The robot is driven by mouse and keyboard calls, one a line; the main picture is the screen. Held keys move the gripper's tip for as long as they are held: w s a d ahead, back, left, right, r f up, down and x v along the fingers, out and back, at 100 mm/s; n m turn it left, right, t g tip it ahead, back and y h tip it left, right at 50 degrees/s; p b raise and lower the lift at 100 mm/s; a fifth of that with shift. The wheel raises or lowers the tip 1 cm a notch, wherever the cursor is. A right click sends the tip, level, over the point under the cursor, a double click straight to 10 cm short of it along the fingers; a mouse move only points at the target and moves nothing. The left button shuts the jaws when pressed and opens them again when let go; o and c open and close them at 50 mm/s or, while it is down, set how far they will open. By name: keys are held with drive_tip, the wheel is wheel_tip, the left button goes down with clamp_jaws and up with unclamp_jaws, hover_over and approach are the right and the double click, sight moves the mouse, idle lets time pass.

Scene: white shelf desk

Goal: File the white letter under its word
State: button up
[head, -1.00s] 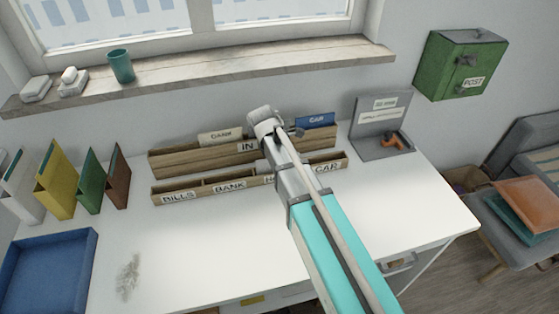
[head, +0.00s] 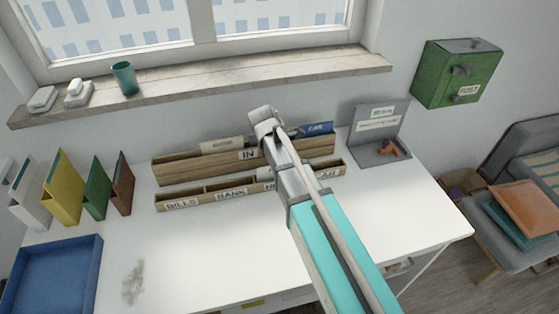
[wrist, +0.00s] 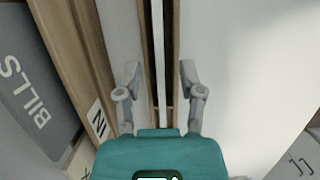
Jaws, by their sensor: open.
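My gripper (wrist: 158,80) is open in the wrist view, with one finger on each side of a narrow wooden-walled slot. A thin white edge (wrist: 158,25) stands in that slot between the fingers; it looks like the white letter seen from above, with its word hidden. The front wooden sorter (head: 200,203) carries the labels BILLS, BANK, one starting with H, and CAR, the last two partly covered by my arm. I cannot tell which compartment the white edge is in. Behind it is the IN box (head: 185,168), its label (wrist: 96,118) visible in the wrist view.
A cream letter (head: 222,145) and a blue letter (head: 318,129) stand in the IN box. A grey surface marked BILLS (wrist: 35,85) shows in the wrist view. A grey stand (head: 372,150) is at right, several folders and a blue tray (head: 90,270) at left.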

drive_tip(key=shift+r+p, duration=3.2)
drive_tip(key=shift+r, duration=0.35)
drive_tip(key=s+d+m+y, duration=0.1)
drive_tip(key=s+d+m, duration=0.5)
drive_tip(key=d+m, duration=0.3)
drive_tip(key=s+d+m+y, duration=0.1)
drive_tip(key=s+d+m, duration=0.6)
drive_tip(key=d+m, duration=0.3)
drive_tip(key=shift+s+f+m+g+y, duration=0.2)
drive_tip(key=shift+f+m+g+y, duration=0.2)
drive_tip(key=shift+m, duration=0.7)
